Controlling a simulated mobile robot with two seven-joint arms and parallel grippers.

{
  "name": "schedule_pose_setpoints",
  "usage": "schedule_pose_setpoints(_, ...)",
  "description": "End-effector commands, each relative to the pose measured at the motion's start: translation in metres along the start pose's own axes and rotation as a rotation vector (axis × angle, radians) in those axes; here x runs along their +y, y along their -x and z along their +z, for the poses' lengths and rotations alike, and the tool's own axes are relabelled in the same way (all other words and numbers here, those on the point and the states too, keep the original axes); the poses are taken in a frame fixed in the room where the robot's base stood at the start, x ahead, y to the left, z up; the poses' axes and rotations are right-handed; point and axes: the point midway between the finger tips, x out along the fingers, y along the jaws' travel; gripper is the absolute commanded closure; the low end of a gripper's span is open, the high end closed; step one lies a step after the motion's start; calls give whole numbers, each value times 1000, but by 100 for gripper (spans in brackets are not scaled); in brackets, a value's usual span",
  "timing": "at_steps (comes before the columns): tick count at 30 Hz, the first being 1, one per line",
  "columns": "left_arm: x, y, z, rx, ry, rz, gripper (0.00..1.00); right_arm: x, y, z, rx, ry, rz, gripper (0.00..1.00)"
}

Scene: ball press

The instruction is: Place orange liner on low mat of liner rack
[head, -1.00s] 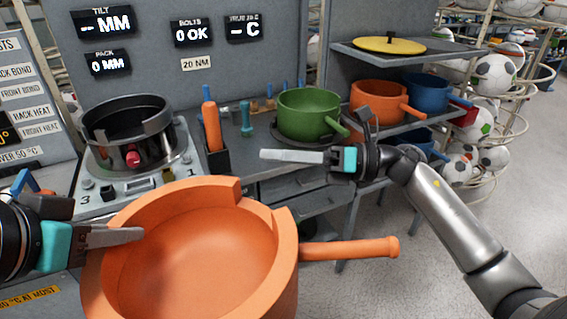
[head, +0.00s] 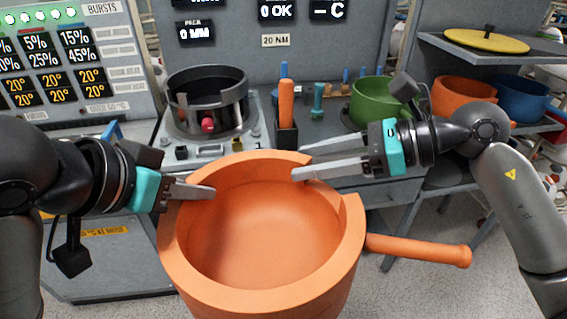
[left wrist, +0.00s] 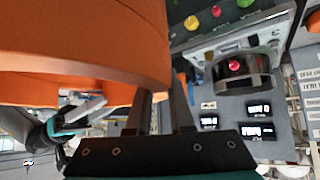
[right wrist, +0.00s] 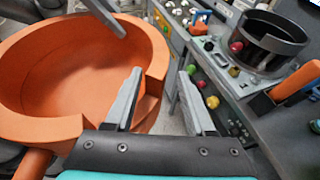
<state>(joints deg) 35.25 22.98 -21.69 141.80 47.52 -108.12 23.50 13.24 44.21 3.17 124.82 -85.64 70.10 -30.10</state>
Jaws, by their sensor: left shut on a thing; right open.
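The orange liner (head: 262,296) is a large round pot with a notched rim and a straight orange handle (head: 420,250). It is held up in front of the bench, open side up. My left gripper (head: 212,191) is shut on its left rim; the liner's orange wall (left wrist: 80,35) fills much of the left wrist view. My right gripper (head: 297,162) is open at the liner's back right rim, by the notch; its open fingers also show in the right wrist view (right wrist: 161,75). Whether they touch the rim I cannot tell. The low mat cannot be made out.
A shelved rack at the right holds a yellow lid (head: 487,40), an orange pot (head: 463,92) and a blue pot (head: 522,98). A green pot (head: 370,103) stands on the bench. A black ring fixture (head: 206,88) and an orange-handled tool (head: 286,100) are behind the liner.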

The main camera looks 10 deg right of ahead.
Motion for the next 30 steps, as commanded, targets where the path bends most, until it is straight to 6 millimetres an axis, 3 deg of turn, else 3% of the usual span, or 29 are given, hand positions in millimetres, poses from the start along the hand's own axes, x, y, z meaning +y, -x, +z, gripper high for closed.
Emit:
schedule_pose_setpoints(9,0,1,-1,5,2,1,100,0,-46,0,-3,-3,2,45)
schedule_pose_setpoints(22,0,1,-1,6,2,1,100,0,-55,0,-1,-2,0,45)
schedule_pose_setpoints(30,0,1,-1,6,2,1,100,0,-55,0,-1,-2,0,74)
